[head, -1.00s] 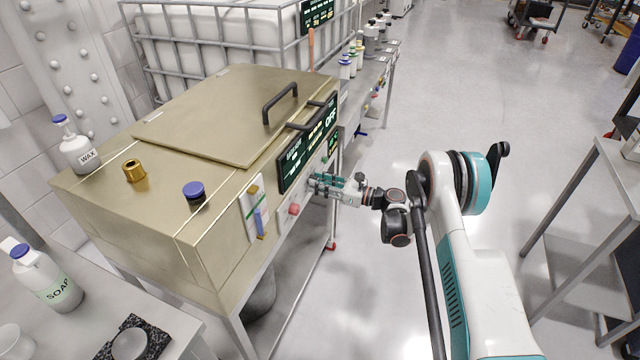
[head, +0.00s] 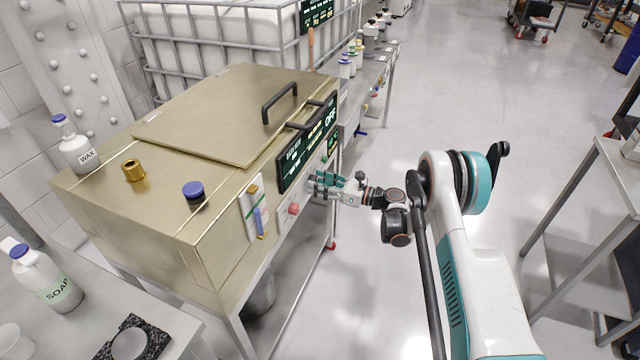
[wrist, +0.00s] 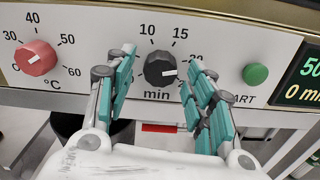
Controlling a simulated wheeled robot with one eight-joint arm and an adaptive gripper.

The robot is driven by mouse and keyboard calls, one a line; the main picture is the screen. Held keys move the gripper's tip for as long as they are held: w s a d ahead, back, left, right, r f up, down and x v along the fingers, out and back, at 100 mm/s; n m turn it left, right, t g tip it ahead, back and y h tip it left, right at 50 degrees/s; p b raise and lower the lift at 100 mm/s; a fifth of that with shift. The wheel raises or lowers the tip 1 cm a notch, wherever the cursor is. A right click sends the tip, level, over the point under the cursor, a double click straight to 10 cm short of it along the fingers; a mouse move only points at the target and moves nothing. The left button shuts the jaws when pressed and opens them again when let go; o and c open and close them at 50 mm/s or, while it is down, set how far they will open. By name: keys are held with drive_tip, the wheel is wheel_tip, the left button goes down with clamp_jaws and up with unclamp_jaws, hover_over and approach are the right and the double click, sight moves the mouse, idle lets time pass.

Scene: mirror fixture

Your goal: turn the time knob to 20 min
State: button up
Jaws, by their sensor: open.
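The black time knob (wrist: 159,69) sits on the white front panel, above the word "min", in the wrist view. Its white mark lies on its right side. The labels 10 and 15 show above it, and a 20 to its right is partly hidden by a finger. My gripper (wrist: 161,82) is open, with one finger to the left of the knob and one to the right. Gaps show between the fingers and the knob. In the head view my gripper (head: 322,187) is at the front panel of the metal tank (head: 150,215) and hides the knob.
A red °C knob (wrist: 36,58) is left of my fingers, and a green start button (wrist: 255,74) is to the right. A dark display (wrist: 306,78) reading "0 min" is at the right edge. Open floor (head: 450,90) lies behind my arm.

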drive_tip(key=v, duration=1.2)
drive_tip(key=shift+r, duration=0.15)
